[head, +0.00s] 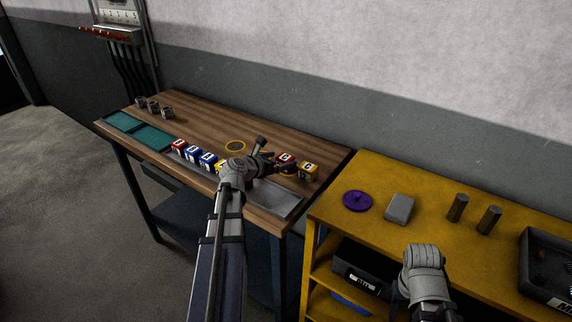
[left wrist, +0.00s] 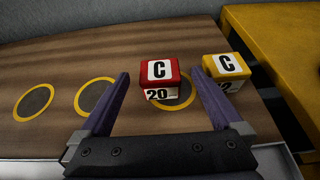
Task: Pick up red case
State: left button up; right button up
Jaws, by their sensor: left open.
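The red case (head: 286,159) is a small block on the right part of the wooden bench.
A yellow case (head: 308,170) stands close to the right of the red one. A row of blue and red cases (head: 192,154) and green trays (head: 145,134) lie to the left. The yellow shelf (head: 357,174) holds a purple disc (head: 357,201), a grey block (head: 399,208) and two cylinders (head: 457,208).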

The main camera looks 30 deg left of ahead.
aim_at(291, 157)
pick_arm(q)
jog(key=shift+f+b+x, duration=0.15)
jog(key=shift+b+x, duration=0.6)
jog(key=shift+x, duration=1.15)
jog(key=shift+f+b+x, duration=0.1)
jog(key=shift+b+x, duration=0.6)
jog(key=shift+x, duration=1.2)
jog(key=shift+s, duration=0.15)
jog(key=shift+r, duration=0.1)
jog(key=shift+c, duration=0.2)
jog(key=c, duration=1.5)
